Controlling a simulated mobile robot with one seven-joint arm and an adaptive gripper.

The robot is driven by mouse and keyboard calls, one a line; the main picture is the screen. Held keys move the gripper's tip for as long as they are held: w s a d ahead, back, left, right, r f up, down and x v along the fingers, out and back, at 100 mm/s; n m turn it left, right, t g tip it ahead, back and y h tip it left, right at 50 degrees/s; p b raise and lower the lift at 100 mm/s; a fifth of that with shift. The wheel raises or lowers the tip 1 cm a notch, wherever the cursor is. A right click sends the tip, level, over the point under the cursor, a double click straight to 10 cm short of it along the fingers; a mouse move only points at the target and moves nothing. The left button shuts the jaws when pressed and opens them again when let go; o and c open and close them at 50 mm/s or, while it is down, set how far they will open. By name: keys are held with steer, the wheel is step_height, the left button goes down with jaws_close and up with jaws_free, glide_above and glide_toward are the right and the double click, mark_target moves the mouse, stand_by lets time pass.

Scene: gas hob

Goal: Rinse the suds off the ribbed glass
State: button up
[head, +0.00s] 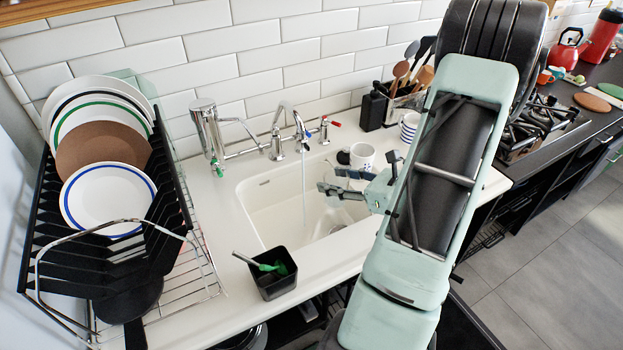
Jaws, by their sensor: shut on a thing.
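My gripper (331,181) is over the right part of the white sink (262,212), its fingers pointing left. It is shut on the ribbed glass, but the clear glass can hardly be made out between the fingers, and I cannot tell whether suds are on it. The tap (281,125) is running. A thin stream of water (304,185) falls into the sink just left of my fingertips, apart from them.
A white mug (362,156) stands behind my gripper. A dish rack (185,250) with several plates is at left. A black pot with a green brush (277,280) stands on the front counter edge. A utensil holder (405,100) is at the back. The hob (540,125) is at right.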

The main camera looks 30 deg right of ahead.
steer(key=s+d+r+p, duration=0.1)
steer(key=s+r+p, duration=0.1)
steer(key=s+r, duration=0.2)
steer(key=shift+s+d+p, duration=0.25)
steer(key=shift+s+p, duration=0.15)
stand_by(0.8)
